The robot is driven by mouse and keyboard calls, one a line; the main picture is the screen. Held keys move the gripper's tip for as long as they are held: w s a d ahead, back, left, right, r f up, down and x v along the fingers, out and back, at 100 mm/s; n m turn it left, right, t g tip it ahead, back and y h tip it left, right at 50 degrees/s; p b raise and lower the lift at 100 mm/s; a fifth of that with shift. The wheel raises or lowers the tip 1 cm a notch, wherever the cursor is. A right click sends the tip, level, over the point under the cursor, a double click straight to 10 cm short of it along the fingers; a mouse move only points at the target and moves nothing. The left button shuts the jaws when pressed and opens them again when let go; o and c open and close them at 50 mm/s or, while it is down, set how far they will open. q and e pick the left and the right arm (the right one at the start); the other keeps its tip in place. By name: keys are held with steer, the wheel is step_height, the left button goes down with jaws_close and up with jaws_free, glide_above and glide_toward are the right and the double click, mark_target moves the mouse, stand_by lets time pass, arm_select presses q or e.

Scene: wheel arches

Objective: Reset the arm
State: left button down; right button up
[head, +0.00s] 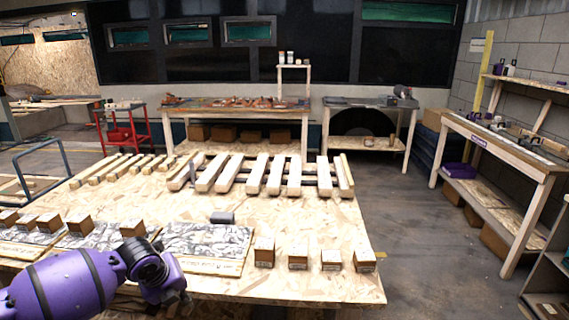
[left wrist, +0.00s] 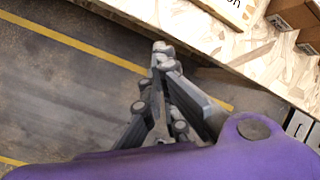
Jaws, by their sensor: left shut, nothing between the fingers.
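My left arm (head: 75,285) is purple with black bands and comes in at the bottom left of the head view, in front of the wooden table (head: 310,215). Its dark wrist joint (head: 150,262) is by the table's near edge. In the left wrist view my left gripper (left wrist: 163,55) is shut and empty, its grey fingers together. It points past the table edge (left wrist: 215,45), with concrete floor showing behind it. The fingers cannot be made out in the head view. My right gripper is in neither view.
Small cardboard boxes (head: 298,257) and patterned boards (head: 205,240) lie along the table's near side. A dark cylinder (head: 222,218) lies mid-table, with wooden slats (head: 255,174) behind. Workbenches line the back and right (head: 500,147). Floor (head: 430,240) right of the table is clear.

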arm_select(q)
steer(key=s+d+f+n+t+h+p, duration=0.1)
steer(key=s+d+f+n+t+h, duration=0.15)
steer(key=s+d+n, duration=0.45)
steer(key=s+d+f+n+t+h+p, duration=0.1)
steer(key=s+d+f+n+t+h, duration=0.15)
steer(key=s+d+n, duration=0.45)
steer(key=s+a+f+n+y+p, duration=0.1)
steer(key=s+n, duration=0.4)
steer(key=s, duration=0.5)
steer(key=s+a+f+n+g+y, duration=0.1)
steer(key=s+f+n, duration=0.4)
steer(key=s, duration=0.5)
steer(key=s+a+f+n+y+p, duration=0.1)
steer(key=s+a+f+n+y, duration=0.2)
steer(key=s, duration=0.7)
steer(key=shift+a+f+n+p, duration=0.3)
steer(key=shift+a+f+n, duration=0.3)
steer(key=shift+n, duration=0.3)
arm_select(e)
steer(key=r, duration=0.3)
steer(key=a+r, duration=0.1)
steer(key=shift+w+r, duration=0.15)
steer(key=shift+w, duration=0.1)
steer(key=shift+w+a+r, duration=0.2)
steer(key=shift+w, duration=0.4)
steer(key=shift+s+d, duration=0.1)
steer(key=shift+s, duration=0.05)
